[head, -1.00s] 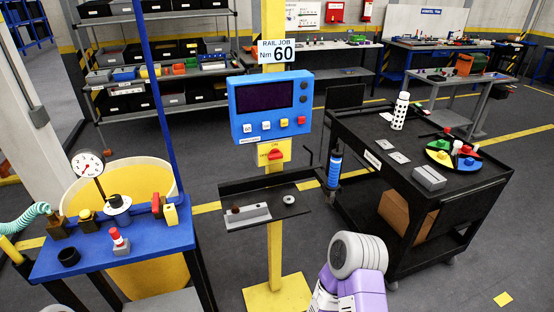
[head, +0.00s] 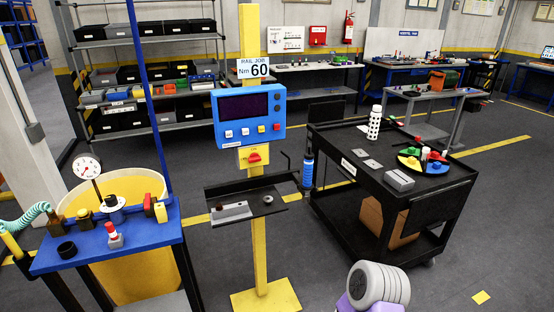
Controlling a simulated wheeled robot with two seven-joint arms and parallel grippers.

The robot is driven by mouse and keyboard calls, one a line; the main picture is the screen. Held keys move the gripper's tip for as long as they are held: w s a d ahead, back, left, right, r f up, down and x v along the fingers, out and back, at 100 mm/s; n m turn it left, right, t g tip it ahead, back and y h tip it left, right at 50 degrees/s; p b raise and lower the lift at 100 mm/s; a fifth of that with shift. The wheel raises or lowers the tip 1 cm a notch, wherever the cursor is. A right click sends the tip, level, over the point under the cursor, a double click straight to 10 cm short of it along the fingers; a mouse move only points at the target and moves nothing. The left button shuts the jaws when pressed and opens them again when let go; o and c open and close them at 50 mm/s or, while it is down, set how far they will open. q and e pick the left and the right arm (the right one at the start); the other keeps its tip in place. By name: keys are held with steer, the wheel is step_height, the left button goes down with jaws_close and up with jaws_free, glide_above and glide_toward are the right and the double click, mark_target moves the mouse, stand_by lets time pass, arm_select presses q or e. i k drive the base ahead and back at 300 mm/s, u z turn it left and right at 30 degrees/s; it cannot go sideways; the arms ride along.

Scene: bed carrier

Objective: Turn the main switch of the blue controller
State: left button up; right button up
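The blue controller (head: 249,115) hangs on a yellow post in the middle of the head view. It has a dark screen and a row of small coloured buttons. Just below it, a red switch (head: 254,157) sits on a yellow plate on the post. A sign reading "RAIL JOB Nm 60" (head: 253,69) is above the controller. Part of my own arm (head: 374,287) shows at the bottom, right of the post and well below the switch. Neither gripper shows in the view.
A black tray (head: 245,207) juts from the post below the switch. A blue table (head: 110,240) with a gauge and fittings stands at left. A black cart (head: 345,150) with several parts stands at right. Floor in front is clear around the post base (head: 266,299).

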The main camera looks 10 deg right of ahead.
mark_target(254, 157)
steer(key=z, duration=0.15)
steer(key=i, duration=0.9)
steer(key=u, duration=0.3)
